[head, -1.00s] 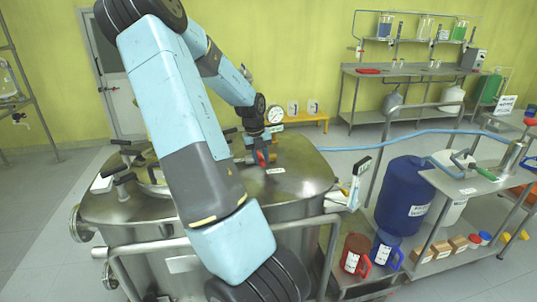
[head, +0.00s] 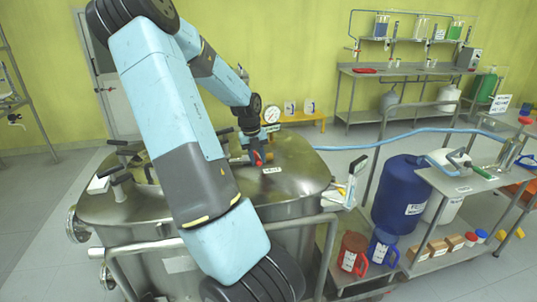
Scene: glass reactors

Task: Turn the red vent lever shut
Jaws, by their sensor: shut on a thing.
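The red vent lever (head: 257,158) sits on a small fitting on top of the steel reactor vessel (head: 300,180). Only a small red part of it shows, pointing down toward the lid. My gripper (head: 254,147) reaches down from above onto the lever and is shut on it. The fingertips are small and partly hidden by my own arm, so the exact grasp and the lever's full angle are hard to make out.
A pressure gauge (head: 271,114) stands just behind the lever. Black-handled clamps (head: 119,180) stand on the lid at left. A steel rail (head: 300,222) runs along the vessel's front. A blue hose (head: 400,136) runs behind, and a trolley with a blue drum (head: 402,190) stands at right.

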